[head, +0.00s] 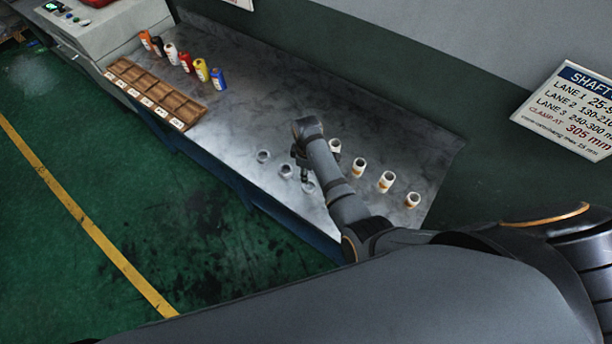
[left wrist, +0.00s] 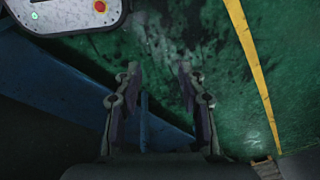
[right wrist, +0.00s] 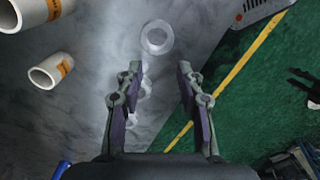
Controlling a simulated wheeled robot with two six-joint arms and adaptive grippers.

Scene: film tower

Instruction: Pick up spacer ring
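Several small pale translucent rings, likely the spacer rings, lie in a row on the metal table: one (head: 263,156), a second (head: 286,171) and a third (head: 308,187) partly behind my right gripper. In the right wrist view one ring (right wrist: 157,37) lies beyond the fingertips, and others are partly hidden by the left finger. My right gripper (head: 301,163) is over this row; in its wrist view it (right wrist: 157,78) is open and empty. My left gripper (left wrist: 155,76) is open and empty, facing the green floor and blue table side; it is outside the head view.
White cylinders with orange labels (head: 359,165) stand in a row right of my right gripper. A wooden compartment tray (head: 150,98) and several coloured canisters (head: 218,79) are at the table's far left. The table between is clear. A sign (head: 575,110) hangs at right.

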